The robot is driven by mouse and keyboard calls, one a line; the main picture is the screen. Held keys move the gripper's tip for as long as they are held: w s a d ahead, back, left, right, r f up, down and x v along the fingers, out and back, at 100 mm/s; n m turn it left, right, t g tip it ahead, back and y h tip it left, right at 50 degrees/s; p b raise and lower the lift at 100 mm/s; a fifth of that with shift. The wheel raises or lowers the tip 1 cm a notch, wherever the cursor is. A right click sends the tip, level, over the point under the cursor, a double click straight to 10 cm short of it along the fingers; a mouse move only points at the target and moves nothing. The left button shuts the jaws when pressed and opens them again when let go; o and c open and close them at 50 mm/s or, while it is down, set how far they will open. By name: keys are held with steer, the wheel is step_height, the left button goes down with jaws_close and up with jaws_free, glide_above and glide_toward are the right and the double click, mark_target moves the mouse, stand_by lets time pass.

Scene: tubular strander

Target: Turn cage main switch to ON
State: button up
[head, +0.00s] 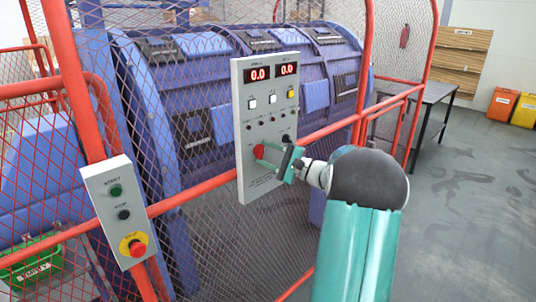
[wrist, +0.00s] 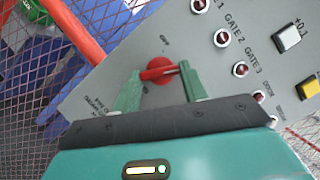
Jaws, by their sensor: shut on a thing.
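The cage main switch is a red rotary knob (wrist: 158,72) on the lower part of the grey control panel (head: 250,178). In the head view the red knob (head: 259,151) shows just left of my fingers. My gripper (wrist: 160,88) has its two green fingers shut on the knob's red handle, one at each end. In the wrist view the handle lies nearly level, its right end slightly higher. My gripper also shows in the head view (head: 270,158).
The panel carries two red displays (head: 272,73) reading 0.0, white and yellow buttons and small indicators. A start/stop box (head: 119,212) with a red emergency button hangs on the left. Red-framed mesh (head: 190,200) fences the blue machine.

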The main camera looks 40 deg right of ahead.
steer(key=shift+f+m+t+h, duration=0.15)
steer(key=shift+m+t, duration=0.25)
steer(key=shift+m, duration=0.75)
steer(key=shift+m+t+h, duration=0.25)
steer(key=shift+m+t, duration=0.15)
steer(key=shift+m, duration=0.75)
steer(key=o, duration=1)
steer(key=shift+a, duration=0.1)
steer(key=shift+s, duration=0.1)
steer(key=v, duration=1.3)
steer(key=shift+s, duration=0.35)
steer(key=shift+f, duration=0.1)
